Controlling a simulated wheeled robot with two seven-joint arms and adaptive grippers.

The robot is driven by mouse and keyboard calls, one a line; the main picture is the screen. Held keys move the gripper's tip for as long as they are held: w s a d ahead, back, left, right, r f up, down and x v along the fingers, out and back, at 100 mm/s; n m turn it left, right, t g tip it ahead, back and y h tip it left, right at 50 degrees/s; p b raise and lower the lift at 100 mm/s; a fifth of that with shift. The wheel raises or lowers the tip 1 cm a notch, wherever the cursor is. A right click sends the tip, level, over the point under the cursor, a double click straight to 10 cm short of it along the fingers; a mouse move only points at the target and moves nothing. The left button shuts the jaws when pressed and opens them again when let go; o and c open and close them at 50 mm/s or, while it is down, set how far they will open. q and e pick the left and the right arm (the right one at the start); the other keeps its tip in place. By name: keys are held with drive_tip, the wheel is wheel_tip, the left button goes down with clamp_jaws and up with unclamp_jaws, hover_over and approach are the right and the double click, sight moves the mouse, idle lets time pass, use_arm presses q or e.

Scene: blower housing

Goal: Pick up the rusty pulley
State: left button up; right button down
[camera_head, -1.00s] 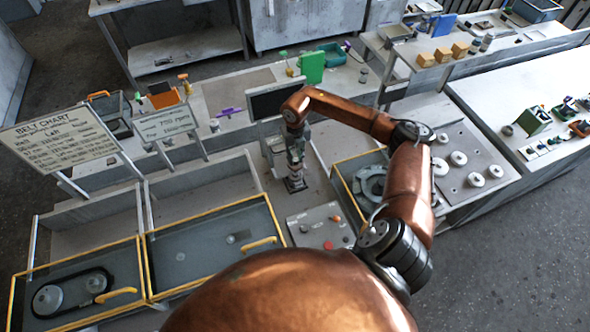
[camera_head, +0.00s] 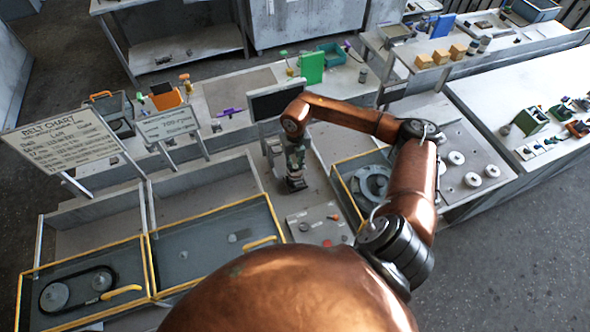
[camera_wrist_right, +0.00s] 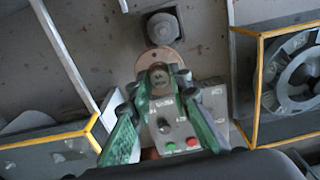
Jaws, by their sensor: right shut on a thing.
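My right gripper (camera_head: 295,180) hangs at the end of the copper arm, over the grey bench between the yellow-framed guards and the control panel. In the right wrist view its green fingers (camera_wrist_right: 160,82) are closed on a small round brown part, which looks like the rusty pulley (camera_wrist_right: 160,58). The pulley's brown rim shows beyond the fingertips, and the fingers hide part of it. Whether it is clear of the surface below I cannot tell. My left gripper is not in view.
A control panel (camera_head: 316,222) with red and green buttons lies close below the gripper. A yellow-framed housing with a blower wheel (camera_head: 372,183) stands to its right. Pale pulleys (camera_head: 472,180) lie farther right. A belt chart (camera_head: 62,140) stands at left.

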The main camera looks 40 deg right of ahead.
drive_tip(key=shift+s+a+r+p, duration=0.3)
drive_tip(key=shift+s+a, duration=0.45)
drive_tip(key=shift+s, duration=0.15)
drive_tip(key=shift+s+a+r+p, duration=0.2)
drive_tip(key=shift+s+a+p, duration=0.1)
drive_tip(key=shift+s+a, duration=0.5)
drive_tip(key=shift+d, duration=0.1)
